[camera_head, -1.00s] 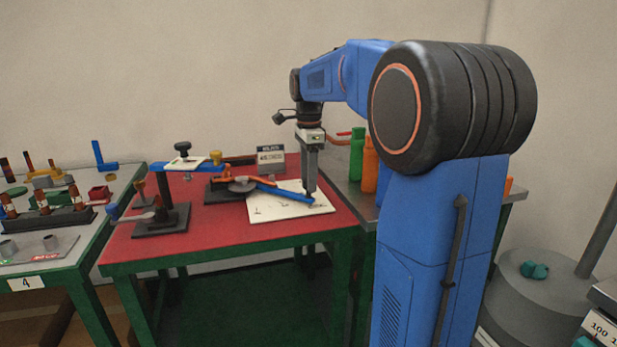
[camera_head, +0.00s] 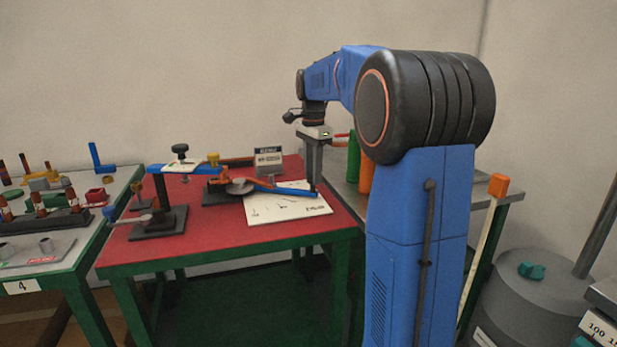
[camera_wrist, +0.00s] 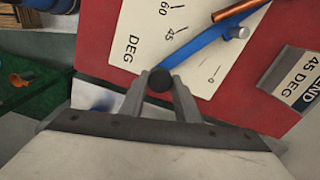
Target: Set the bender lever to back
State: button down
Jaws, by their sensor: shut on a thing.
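The bender's blue lever (camera_head: 285,189) reaches right from the bender's round grey part (camera_head: 240,187) over a white degree sheet (camera_head: 272,212). In the wrist view the blue lever (camera_wrist: 207,42) lies between the 45 and 0 marks of the sheet (camera_wrist: 135,25). My gripper (camera_head: 315,189) points down at the lever's free end. In the wrist view my gripper (camera_wrist: 160,80) is shut on the dark round knob (camera_wrist: 160,79) at that end. The knob is hidden by the fingers in the head view.
A sign reading 45 DEG (camera_wrist: 301,82) stands behind the bender on the red table (camera_head: 225,238). A copper-coloured rod (camera_wrist: 238,10) lies near the lever. Green (camera_head: 354,155) and orange (camera_head: 366,178) cylinders stand close to the right of my gripper.

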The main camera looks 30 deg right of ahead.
jog(key=w+d+n, duration=0.1)
jog(key=w+d, duration=0.1)
jog(key=w+d+n, duration=0.1)
jog(key=w+n, duration=0.1)
jog(key=w, duration=0.1)
jog(key=w+d+n, duration=0.2)
jog(key=w, duration=0.1)
jog(key=shift+w+d, duration=0.1)
jog(key=shift+d, duration=0.2)
jog(key=shift+w+d+r+n, duration=0.1)
jog(key=shift+w+d+n, duration=0.1)
jog(key=shift+w+n, duration=0.3)
jog(key=shift+w+d+n, duration=0.15)
jog(key=shift+w+n, duration=0.15)
jog(key=shift+w, duration=0.25)
jog(key=c, duration=1.3)
grip_release()
jog(key=shift+w, duration=0.1)
jog(key=shift+c, duration=0.2)
notch_tip(320, 180, up, 17)
jog(key=shift+r, duration=0.15)
